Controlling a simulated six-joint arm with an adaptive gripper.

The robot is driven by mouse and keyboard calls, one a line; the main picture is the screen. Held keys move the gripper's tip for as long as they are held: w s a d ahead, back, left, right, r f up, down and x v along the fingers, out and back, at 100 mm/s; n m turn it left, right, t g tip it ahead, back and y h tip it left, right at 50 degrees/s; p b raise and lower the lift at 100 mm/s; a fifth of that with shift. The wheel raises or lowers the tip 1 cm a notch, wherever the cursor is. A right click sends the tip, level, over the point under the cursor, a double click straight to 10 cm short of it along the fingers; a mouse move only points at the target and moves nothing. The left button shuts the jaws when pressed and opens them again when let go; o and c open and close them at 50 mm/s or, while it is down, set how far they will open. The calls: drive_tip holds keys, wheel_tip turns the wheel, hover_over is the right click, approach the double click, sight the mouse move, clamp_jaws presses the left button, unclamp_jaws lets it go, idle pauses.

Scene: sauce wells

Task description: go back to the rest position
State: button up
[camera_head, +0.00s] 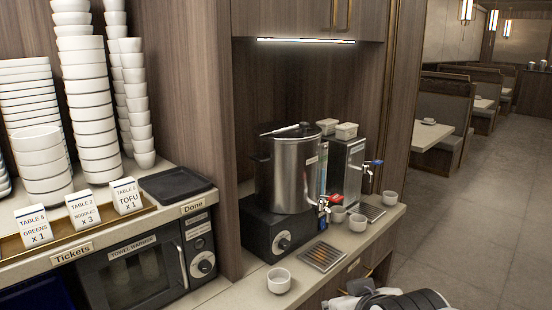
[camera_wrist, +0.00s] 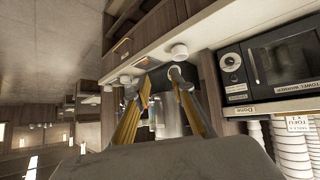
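My gripper (camera_wrist: 163,84) shows in the wrist view as two yellowish fingers standing well apart, with a dark palm at the bottom edge. It is open, and nothing shows held between the fingers. The steel pot and the counter appear beyond the gap, in a tilted, upturned view. In the head view a dark and white part of my arm (camera_head: 400,301) shows at the bottom right edge, in front of the counter. The fingers cannot be made out there.
A steel urn (camera_head: 287,175) and a dispenser (camera_head: 344,170) stand on the counter. White cups stand near the taps (camera_head: 357,222), and one stands alone (camera_head: 278,280). A towel warmer (camera_head: 140,277), ticket cards (camera_head: 82,210) and stacked bowls (camera_head: 92,125) are left. The aisle right is open.

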drive_tip(key=s+d+m+g, duration=0.1)
drive_tip(key=s+d+g, duration=0.1)
drive_tip(key=s, duration=0.8)
drive_tip(key=s+d+f+m+g+h, duration=0.1)
drive_tip(key=s+d+g, duration=0.1)
drive_tip(key=s, duration=0.8)
drive_tip(key=shift+d, duration=0.55)
drive_tip(key=shift+f, duration=0.1)
